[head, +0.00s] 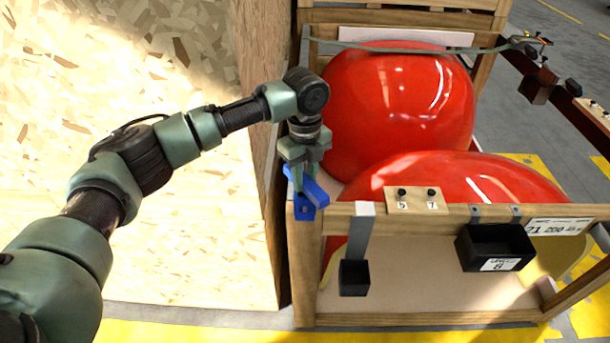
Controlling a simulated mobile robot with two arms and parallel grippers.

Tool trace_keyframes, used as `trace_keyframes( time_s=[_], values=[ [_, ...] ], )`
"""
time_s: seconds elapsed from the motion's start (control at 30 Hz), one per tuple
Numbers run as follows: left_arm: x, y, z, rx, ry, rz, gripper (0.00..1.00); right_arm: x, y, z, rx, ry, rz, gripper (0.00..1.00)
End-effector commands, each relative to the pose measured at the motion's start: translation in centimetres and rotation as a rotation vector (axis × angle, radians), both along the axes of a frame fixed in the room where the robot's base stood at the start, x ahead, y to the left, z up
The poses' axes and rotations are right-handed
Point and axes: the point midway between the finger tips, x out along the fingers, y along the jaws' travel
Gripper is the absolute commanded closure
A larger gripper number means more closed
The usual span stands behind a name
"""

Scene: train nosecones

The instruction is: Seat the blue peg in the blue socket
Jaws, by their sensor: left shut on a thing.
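My left gripper (304,180) points down over the near left corner post of the wooden crate. It is shut on a blue piece (316,189), which I take to be the blue peg; its fingers hide part of it. Blue material (304,212) also sits at the top of the corner post, right below the fingers, and looks like the blue socket. The two blue parts overlap in this view. I cannot tell whether the peg is in the socket or just above it. My right gripper is not in view.
The crate (430,317) holds two large red nosecones (400,100) (470,185). Its front rail carries a small dark box (355,278), a larger black bin (494,248) and a wooden plate with two knobs (415,201). A tall chipboard wall (190,230) stands close on the left.

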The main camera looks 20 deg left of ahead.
Motion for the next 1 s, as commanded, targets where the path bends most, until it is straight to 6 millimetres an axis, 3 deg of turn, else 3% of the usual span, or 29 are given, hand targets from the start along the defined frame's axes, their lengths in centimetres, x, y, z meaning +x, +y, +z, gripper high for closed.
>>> trace_keyframes(
  time_s=[0.57,0.6,0.67,1.0],
  values=[
    [0.04,-0.02,-0.91,-0.001,-0.001,0.001,1.0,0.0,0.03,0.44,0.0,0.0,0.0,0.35],
    [0.02,0.0,-1.02,0.0,0.0,0.001,0.68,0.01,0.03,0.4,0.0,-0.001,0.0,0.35],
    [0.03,0.0,-1.02,0.001,-0.001,0.0,0.51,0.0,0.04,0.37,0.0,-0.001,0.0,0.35],
    [0.06,-0.01,-0.88,0.0,-0.001,0.0,0.51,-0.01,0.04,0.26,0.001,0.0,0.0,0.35]
  ],
)
